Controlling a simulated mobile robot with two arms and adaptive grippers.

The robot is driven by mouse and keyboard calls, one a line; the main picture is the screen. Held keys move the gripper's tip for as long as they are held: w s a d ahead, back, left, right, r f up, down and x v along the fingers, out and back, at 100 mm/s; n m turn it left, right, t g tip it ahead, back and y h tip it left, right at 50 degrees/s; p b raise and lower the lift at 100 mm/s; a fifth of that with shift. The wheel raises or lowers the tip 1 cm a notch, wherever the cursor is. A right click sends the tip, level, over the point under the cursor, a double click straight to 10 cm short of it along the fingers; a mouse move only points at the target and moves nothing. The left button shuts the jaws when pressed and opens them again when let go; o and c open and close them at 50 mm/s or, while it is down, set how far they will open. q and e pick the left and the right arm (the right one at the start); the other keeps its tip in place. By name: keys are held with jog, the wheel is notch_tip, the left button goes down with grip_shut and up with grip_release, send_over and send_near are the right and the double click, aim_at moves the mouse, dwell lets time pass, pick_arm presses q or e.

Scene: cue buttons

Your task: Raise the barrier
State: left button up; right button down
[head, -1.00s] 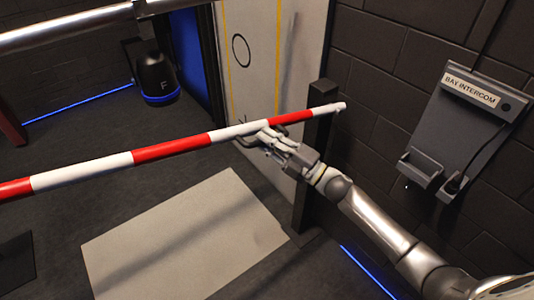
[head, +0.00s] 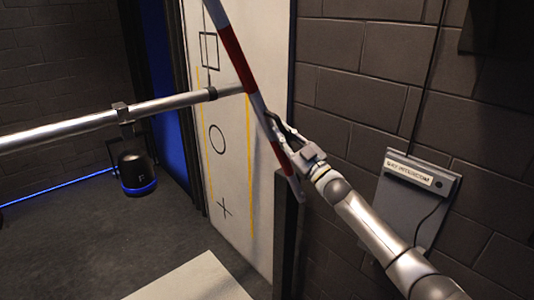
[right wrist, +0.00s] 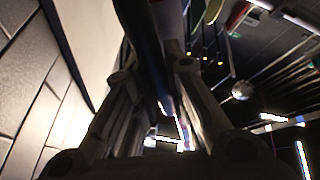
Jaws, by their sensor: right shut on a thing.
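The red and white striped barrier pole (head: 235,50) stands steeply tilted in the head view, its upper end running out of the top of the picture. Its lower end is near the dark post (head: 288,235). My right gripper (head: 284,138) is shut on the pole in its lower white part. In the right wrist view the two fingers (right wrist: 155,75) rise around a pole part that is dark and hard to make out. My left gripper is not in view.
A white panel (head: 232,180) with printed shapes stands behind the pole. A bay intercom (head: 410,185) hangs on the brick wall at right. A pale floor patch (head: 195,280) lies below.

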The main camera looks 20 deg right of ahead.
jog(key=shift+w+d+r+m+t+h, duration=0.1)
jog(key=shift+w+d+r+m+h, duration=0.3)
jog(key=shift+d, duration=0.4)
jog(key=shift+w+d+r+m+t+h, duration=0.1)
jog(key=shift+w+d+r+m, duration=0.1)
jog(key=shift+d+m, duration=0.45)
jog(key=shift+w+d+r+m+t+h, duration=0.1)
jog(key=shift+w+d+r+m+h, duration=0.2)
jog(key=shift+d, duration=0.6)
jog(key=c, duration=1.5)
grip_release()
jog(key=shift+o, duration=0.2)
jog(key=v, duration=1.2)
